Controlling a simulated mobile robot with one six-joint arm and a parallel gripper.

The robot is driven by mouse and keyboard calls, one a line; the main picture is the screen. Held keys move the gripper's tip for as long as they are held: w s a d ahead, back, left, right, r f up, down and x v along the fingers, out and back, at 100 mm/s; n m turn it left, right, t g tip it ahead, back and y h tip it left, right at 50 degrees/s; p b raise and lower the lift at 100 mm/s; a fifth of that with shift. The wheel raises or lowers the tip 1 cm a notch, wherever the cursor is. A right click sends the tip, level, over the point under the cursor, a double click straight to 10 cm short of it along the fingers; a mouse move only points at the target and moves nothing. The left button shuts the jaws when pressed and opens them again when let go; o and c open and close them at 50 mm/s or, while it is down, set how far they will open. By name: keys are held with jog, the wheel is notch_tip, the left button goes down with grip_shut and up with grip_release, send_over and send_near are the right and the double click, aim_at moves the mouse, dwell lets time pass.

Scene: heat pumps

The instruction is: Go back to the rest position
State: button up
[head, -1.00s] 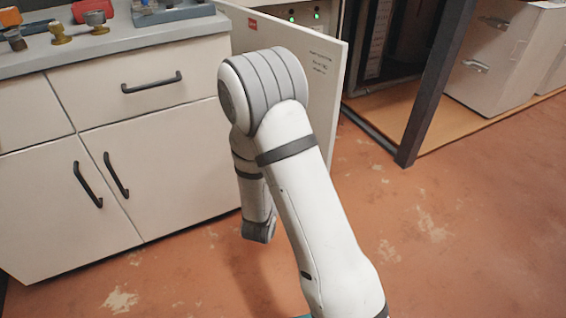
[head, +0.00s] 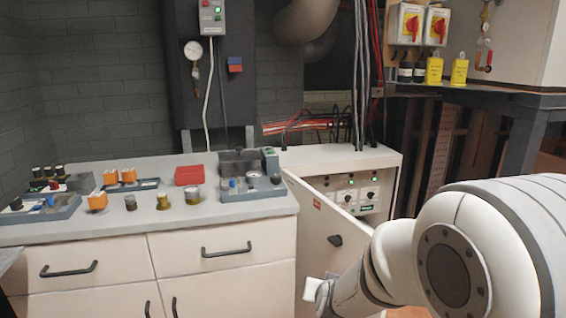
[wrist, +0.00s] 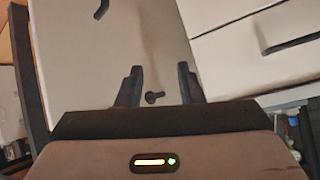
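My gripper (wrist: 160,84) shows in the wrist view with its two dark fingers apart and nothing between them that it holds. A small dark door knob (wrist: 154,97) appears between the fingers on a pale panel; I cannot tell the distance to it. In the head view my white and grey arm fills the lower right, and my gripper's fingers cannot be made out there. The knob (head: 335,240) sits on the control cabinet's door (head: 318,222), which stands open to the left of my arm.
A counter (head: 130,228) with drawers carries several small fittings, trays and a red box (head: 189,175). The open cabinet (head: 360,160) shows green lights and dials. A dark-framed bench (head: 500,98) with yellow bottles stands behind my arm at right.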

jog(key=s+d+r+n+g+p, duration=0.1)
jog(key=s+r+g+p, duration=0.3)
jog(key=s+r+p, duration=0.4)
jog(key=s+d+r+n+g+p, duration=0.2)
jog(key=s+r+p, duration=0.7)
jog(key=s+r, duration=0.5)
notch_tip(320, 180, up, 4)
jog(key=shift+s+d+r+g, duration=0.1)
jog(key=shift+s+d+g, duration=0.1)
jog(key=shift+d+g, duration=0.8)
